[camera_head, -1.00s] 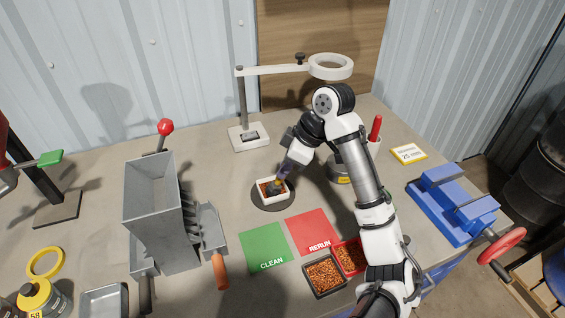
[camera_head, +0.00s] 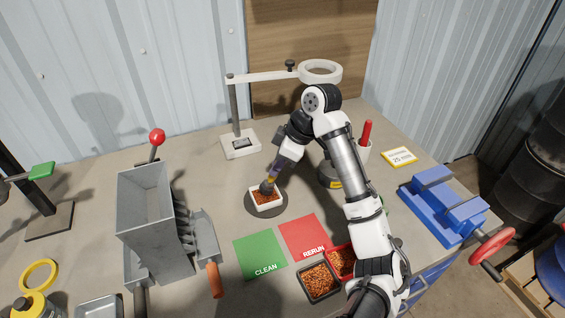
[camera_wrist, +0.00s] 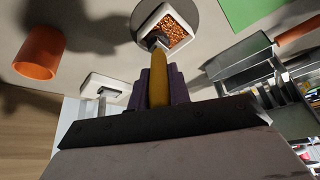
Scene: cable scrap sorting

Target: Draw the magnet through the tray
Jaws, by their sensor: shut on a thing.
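A small white tray (camera_head: 279,205) of copper-coloured granules stands on a dark round pad (camera_head: 254,213) in the head view. The tray also shows at the top of the wrist view (camera_wrist: 185,40). My gripper (camera_head: 271,180) is above the tray's back side, pointing down. Its purple fingers (camera_wrist: 159,92) are shut on the yellow handle of the magnet (camera_wrist: 158,75). The magnet's dark tip (camera_wrist: 154,41) is at the tray's near edge in the wrist view, over or in the granules. I cannot tell whether it touches them.
Green CLEAN (camera_head: 260,252) and red RERUN (camera_head: 304,236) mats lie in front. A black bin (camera_head: 320,298) and a red bin (camera_head: 333,274) hold granules. A grey hopper machine (camera_head: 146,215) stands left, a ring-lamp stand (camera_head: 241,148) behind, a blue vise (camera_head: 440,205) right.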

